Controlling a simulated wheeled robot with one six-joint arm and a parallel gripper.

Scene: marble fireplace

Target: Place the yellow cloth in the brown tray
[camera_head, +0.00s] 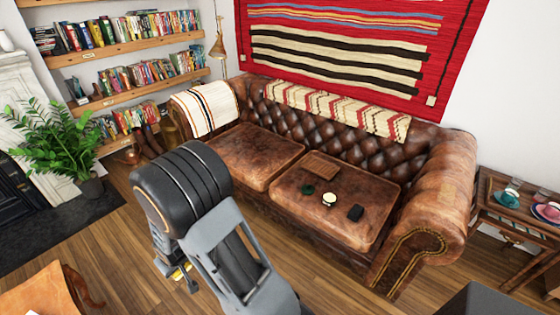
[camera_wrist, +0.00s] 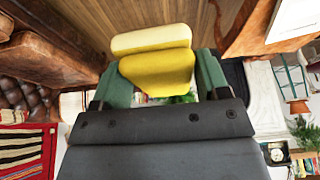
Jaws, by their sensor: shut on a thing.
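The yellow cloth (camera_wrist: 157,72) is in the wrist view, held between the two green fingers of my gripper (camera_wrist: 160,78). It looks like a folded block with a paler top edge. In the head view my gripper (camera_head: 178,270) is mostly hidden behind my arm, and only a small bit of yellow shows there, low over the wooden floor in front of the sofa. A brown tray (camera_head: 320,166) lies flat on the right seat cushion of the leather sofa, well apart from my gripper, to its upper right.
On the same cushion of the sofa (camera_head: 256,155) lie a dark green item (camera_head: 307,189), a pale round item (camera_head: 329,199) and a black item (camera_head: 355,212). A side table (camera_head: 500,205) with dishes stands right. A plant (camera_head: 60,145) and brown furniture (camera_head: 40,292) are left.

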